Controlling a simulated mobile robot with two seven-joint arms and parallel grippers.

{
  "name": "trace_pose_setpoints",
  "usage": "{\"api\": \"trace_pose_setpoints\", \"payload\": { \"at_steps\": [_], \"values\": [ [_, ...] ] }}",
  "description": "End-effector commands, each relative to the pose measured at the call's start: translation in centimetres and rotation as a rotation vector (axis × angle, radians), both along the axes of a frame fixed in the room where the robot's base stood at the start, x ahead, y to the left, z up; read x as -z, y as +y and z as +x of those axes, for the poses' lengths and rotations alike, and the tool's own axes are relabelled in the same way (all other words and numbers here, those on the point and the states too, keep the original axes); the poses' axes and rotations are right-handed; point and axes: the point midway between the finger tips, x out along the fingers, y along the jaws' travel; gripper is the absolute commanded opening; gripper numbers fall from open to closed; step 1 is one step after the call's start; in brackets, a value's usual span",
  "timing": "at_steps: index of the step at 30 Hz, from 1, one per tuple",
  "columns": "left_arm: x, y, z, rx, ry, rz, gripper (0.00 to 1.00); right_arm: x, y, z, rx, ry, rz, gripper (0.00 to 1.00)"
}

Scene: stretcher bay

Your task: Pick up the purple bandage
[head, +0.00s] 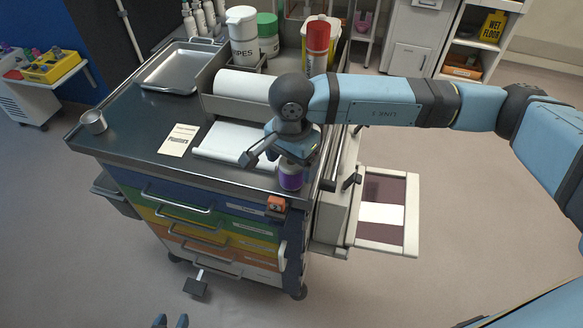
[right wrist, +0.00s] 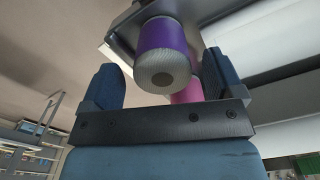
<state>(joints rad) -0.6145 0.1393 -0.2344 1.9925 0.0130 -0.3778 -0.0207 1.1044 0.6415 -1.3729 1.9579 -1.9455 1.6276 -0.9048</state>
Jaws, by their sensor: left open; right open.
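The purple bandage (head: 290,179) is a small roll at the front right corner of the cart top, partly covered from above by my right gripper. In the right wrist view the bandage (right wrist: 163,50) shows a purple side and a pale, woven-looking end facing the camera. My right gripper (head: 287,167) is open at the bandage. In the right wrist view its two fingers stand on either side of the roll, with gaps visible. My left gripper (head: 170,321) is open and empty at the bottom edge of the head view, only its fingertips showing.
The cart top (head: 128,120) also carries a paper card (head: 180,139), a metal cup (head: 94,122), a metal tray (head: 175,68), a white paper roll (head: 243,84) and bottles. A pink item (right wrist: 188,94) shows behind the bandage. A side shelf (head: 388,210) sticks out right.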

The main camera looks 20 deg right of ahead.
Motion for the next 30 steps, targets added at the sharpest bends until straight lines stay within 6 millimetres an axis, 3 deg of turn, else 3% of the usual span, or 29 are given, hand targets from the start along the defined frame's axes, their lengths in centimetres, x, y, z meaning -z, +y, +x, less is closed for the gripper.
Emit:
{"api": "trace_pose_setpoints", "payload": {
  "at_steps": [6,14,21,30],
  "values": [
    [-1.0,0.0,0.0,0.0,-0.002,-0.001,0.43,2.6,0.0,0.1,0.001,0.002,-0.001,0.86],
    [-1.0,0.0,0.0,0.0,-0.002,-0.001,0.43,3.0,0.1,0.2,0.0,0.0,0.0,0.86],
    [-0.9,0.0,0.0,0.0,-0.002,-0.001,0.43,2.9,0.1,0.2,0.0,0.0,0.0,0.34],
    [-0.9,0.0,0.0,0.001,-0.001,-0.001,0.43,2.8,0.1,0.2,0.0,-0.001,0.001,0.33]
  ]
}}
